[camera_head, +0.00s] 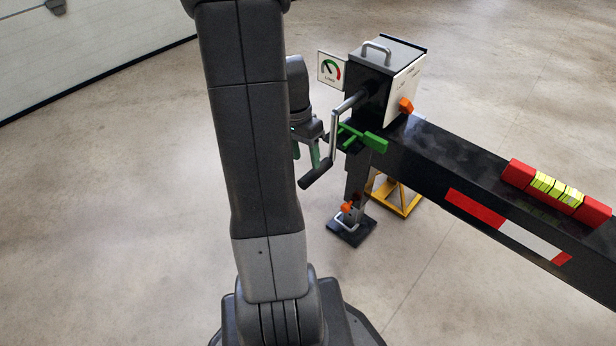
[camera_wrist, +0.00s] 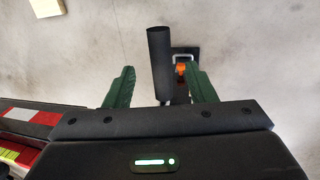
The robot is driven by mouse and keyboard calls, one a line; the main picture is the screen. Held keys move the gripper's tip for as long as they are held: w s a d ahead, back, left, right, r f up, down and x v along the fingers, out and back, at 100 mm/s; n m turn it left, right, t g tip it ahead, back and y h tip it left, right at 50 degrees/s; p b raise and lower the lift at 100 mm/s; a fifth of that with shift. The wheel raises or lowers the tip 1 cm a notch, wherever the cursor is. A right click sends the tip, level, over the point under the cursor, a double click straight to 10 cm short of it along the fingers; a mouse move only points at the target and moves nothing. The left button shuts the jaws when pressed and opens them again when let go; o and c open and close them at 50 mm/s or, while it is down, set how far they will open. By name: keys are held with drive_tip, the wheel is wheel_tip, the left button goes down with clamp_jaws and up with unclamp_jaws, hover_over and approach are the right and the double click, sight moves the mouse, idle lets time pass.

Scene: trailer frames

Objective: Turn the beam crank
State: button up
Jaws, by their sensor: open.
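The beam crank (camera_head: 336,125) has a bent grey metal arm coming out of the dark gearbox (camera_head: 376,82), and its black cylindrical handle (camera_head: 318,175) hangs at the lower left. My gripper (camera_head: 306,153), with green fingers, is just left of the crank arm, partly hidden by my own arm. In the wrist view my gripper (camera_wrist: 160,88) is open, and the black handle (camera_wrist: 160,62) appears between its two fingers, nearer the right one. I see no finger closed on it. I cannot tell whether the handle's depth matches the fingertips.
A green lever (camera_head: 362,137) sits just right of the crank. A load gauge (camera_head: 330,70) and an orange knob (camera_head: 405,105) are on the gearbox. The black beam (camera_head: 455,165) runs right, carrying a red and yellow level (camera_head: 556,190). A foot plate (camera_head: 351,232) stands below. Left floor is clear.

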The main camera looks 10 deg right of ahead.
sight(309, 174)
drive_tip(key=f, duration=0.2)
drive_tip(key=f+b, duration=0.1)
drive_tip(key=f, duration=0.1)
drive_tip(key=s+f, duration=0.1)
drive_tip(key=f, duration=0.1)
drive_tip(key=shift+d+f, duration=0.1)
drive_tip(key=shift+d, duration=0.3)
drive_tip(key=shift+c, duration=0.2)
clamp_jaws()
